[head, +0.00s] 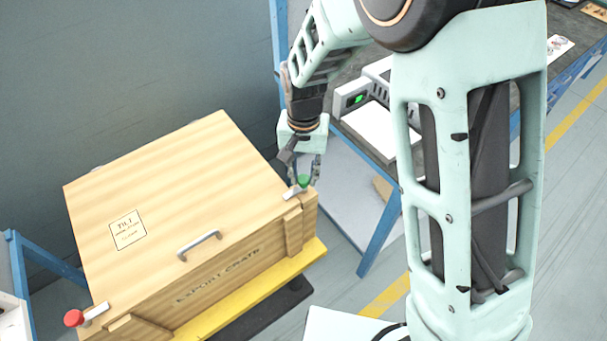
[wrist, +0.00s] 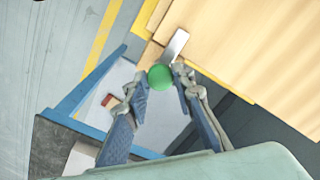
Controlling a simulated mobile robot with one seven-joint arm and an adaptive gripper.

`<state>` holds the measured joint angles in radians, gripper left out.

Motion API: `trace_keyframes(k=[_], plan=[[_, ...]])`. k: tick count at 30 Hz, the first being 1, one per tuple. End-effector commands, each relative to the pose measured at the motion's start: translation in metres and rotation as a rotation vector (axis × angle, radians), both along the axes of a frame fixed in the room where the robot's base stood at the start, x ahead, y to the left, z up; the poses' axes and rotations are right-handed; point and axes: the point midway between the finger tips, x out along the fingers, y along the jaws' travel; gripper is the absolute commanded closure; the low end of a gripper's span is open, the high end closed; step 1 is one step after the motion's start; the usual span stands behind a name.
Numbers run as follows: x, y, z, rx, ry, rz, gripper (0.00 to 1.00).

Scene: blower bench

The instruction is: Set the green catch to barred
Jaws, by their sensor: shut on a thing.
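The green catch is a pale metal bar with a round green knob (head: 304,181) at the front right corner of the wooden crate's lid (head: 165,190). It also shows in the wrist view, with the green knob (wrist: 160,77) between my fingers and the metal bar (wrist: 174,48) running from it toward the crate. My gripper (head: 306,172) reaches down from above and is shut on the green knob. The fingers partly hide the knob in the head view. I cannot read any position marking for the catch.
A red-knobbed catch (head: 74,318) sits at the crate's front left corner. The crate rests on a yellow base (head: 222,318). A blue-legged bench (head: 380,236) with a grey device (head: 352,98) stands close to the right.

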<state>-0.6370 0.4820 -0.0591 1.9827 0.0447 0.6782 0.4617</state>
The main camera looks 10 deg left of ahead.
Motion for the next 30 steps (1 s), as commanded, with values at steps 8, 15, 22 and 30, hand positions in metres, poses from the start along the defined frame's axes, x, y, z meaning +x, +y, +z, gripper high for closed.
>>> trace_keyframes(k=[8, 15, 22, 30], plan=[[0.000, 0.000, 0.001, 0.000, -0.001, 0.008, 1.00], [0.000, 0.000, 0.000, 0.000, -0.001, 0.007, 0.60], [0.000, 0.000, 0.002, 0.000, -0.001, 0.006, 0.60], [0.002, 0.001, 0.043, 0.003, -0.006, 0.006, 0.60]])
